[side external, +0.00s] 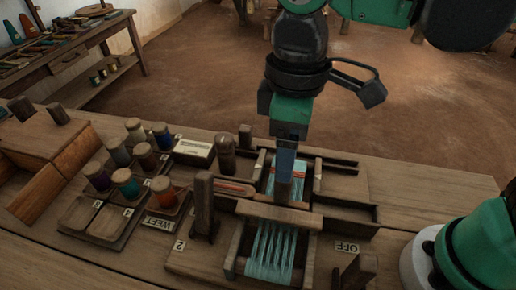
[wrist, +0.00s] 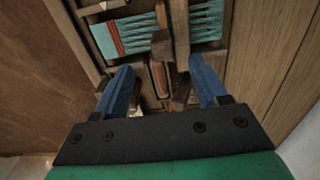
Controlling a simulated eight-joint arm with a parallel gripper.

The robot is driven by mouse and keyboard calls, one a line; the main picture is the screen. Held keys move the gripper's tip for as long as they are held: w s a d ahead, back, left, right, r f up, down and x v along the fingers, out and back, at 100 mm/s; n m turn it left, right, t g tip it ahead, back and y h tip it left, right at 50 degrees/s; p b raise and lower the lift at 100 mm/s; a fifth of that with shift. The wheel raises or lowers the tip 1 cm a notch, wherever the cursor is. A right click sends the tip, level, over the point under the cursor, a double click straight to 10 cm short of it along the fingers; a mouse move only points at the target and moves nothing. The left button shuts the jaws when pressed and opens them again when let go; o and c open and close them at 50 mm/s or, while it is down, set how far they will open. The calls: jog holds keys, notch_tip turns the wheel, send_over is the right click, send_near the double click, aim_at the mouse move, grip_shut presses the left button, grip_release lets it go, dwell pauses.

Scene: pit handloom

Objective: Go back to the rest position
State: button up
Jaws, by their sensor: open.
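My gripper (wrist: 163,92) shows in the wrist view with two blue fingers spread apart and nothing held between them. In the side external view my gripper (side external: 284,170) points down over the small loom, in front of its far part. The loom carries teal warp threads (side external: 268,252) at its near end. Woven teal cloth with red stripes (wrist: 122,38) shows in the wrist view. A wooden crossbar (side external: 280,215) spans the loom just in front of the fingers. From these views I cannot tell whether the fingers touch the loom.
A tray of coloured thread spools (side external: 129,184) stands left of the loom. Wooden posts (side external: 203,205) stand beside the loom, and another block (side external: 358,271) is by the OFF label. A wooden box (side external: 48,165) is at far left. The table's right side (side external: 430,190) is clear.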

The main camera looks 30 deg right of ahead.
jog(key=shift+d, duration=0.1)
jog(key=w+d+f+m+t, duration=0.1)
jog(key=d+m+t, duration=0.2)
jog(key=d, duration=0.5)
jog(key=w+d+f+m+t, duration=0.1)
jog(key=w+d+m+t, duration=0.1)
jog(key=d+m+t, duration=0.2)
jog(key=d+m, duration=0.2)
jog(key=d, duration=0.2)
jog(key=shift+w+f, duration=0.3)
jog(key=shift+f, duration=0.05)
